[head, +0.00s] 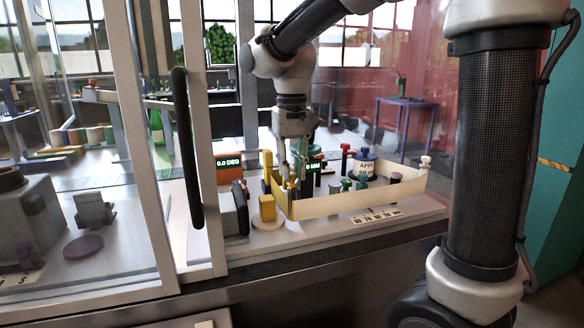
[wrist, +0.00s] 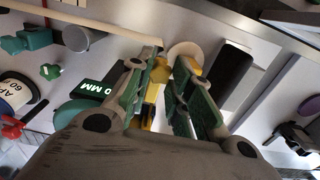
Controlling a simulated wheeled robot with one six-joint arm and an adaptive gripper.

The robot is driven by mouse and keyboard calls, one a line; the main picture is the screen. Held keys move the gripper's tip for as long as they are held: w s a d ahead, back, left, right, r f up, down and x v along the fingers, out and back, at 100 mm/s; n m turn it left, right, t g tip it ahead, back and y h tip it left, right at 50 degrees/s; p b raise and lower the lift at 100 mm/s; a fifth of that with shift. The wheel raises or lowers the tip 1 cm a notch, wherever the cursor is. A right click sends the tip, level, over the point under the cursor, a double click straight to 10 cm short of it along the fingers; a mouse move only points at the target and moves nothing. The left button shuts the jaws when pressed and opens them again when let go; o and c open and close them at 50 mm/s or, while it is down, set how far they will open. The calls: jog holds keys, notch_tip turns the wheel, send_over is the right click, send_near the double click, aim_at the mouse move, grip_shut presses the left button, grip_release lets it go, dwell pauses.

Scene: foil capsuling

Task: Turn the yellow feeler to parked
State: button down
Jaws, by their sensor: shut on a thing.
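The yellow feeler (head: 267,207) stands on a round cream base (head: 268,222) at the left end of the cream-walled tray. My gripper (head: 290,183) reaches down beside it from above. In the wrist view the green-padded fingers of my gripper (wrist: 168,98) are closed around a yellow part of the feeler (wrist: 154,92). More yellow shows beyond the fingertips, by the round cream base (wrist: 186,50). The exact contact is partly hidden by the fingers. I cannot tell which setting the feeler points to.
A cream wall (head: 350,200) runs round several small knobs and a pot (head: 362,165) to the right. A "0.0 DEG" display (head: 229,165) and a black block (head: 240,205) stand close on the left. A glazed frame with a black handle (head: 186,150) is further left.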

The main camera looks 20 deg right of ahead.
jog(key=c, duration=1.3)
grip_release()
jog(key=shift+o, duration=0.2)
jog(key=shift+r, duration=0.1)
notch_tip(320, 180, up, 12)
